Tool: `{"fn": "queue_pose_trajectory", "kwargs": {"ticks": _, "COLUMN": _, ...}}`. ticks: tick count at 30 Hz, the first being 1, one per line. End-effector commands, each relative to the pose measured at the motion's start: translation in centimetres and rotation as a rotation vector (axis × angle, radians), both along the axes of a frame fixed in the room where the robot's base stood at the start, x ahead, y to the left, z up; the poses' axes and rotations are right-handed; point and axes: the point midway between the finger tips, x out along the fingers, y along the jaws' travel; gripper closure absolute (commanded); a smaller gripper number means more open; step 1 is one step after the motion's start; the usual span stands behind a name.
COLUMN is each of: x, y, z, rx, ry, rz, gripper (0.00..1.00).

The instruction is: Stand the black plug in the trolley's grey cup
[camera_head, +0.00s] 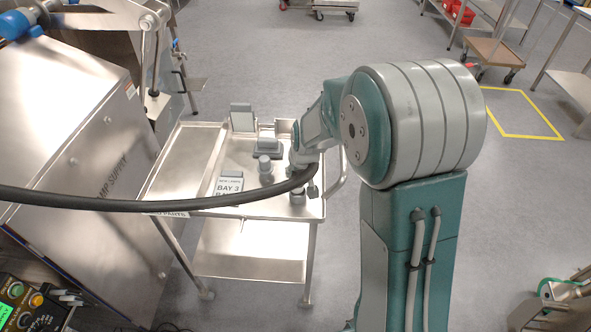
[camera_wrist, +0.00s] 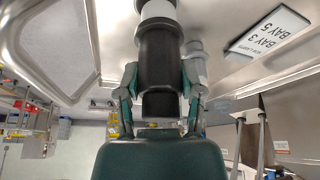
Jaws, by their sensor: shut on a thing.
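My gripper (camera_head: 306,186) is over the right front of the steel trolley (camera_head: 200,167). In the wrist view my gripper (camera_wrist: 160,85) has a finger on each side of the black plug (camera_wrist: 158,62) and is shut on it. The far end of the plug meets a pale grey round piece (camera_wrist: 158,10), which looks like the grey cup. I cannot tell how deep the plug sits in it. In the head view a small grey cup-like piece (camera_head: 297,199) shows just below my gripper, partly hidden by the black hose. The plug cannot be made out there.
A black hose (camera_head: 130,203) crosses in front of the trolley. On the trolley stand a grey cylinder (camera_head: 265,166), a dark-based block (camera_head: 267,150), an upright grey block (camera_head: 242,118) and a BAY sign (camera_head: 230,186). A steel cabinet (camera_head: 75,120) is at the left.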

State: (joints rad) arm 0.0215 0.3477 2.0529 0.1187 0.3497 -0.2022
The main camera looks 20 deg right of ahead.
Motion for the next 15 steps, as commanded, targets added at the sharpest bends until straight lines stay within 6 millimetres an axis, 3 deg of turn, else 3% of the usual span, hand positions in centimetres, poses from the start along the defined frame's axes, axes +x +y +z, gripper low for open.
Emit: {"fn": "queue_pose_trajectory", "kwargs": {"ticks": 15, "x": -0.07, "y": -0.52, "z": -0.18, "rx": 0.002, "ry": -0.002, "rz": -0.002, "gripper": 1.0}}
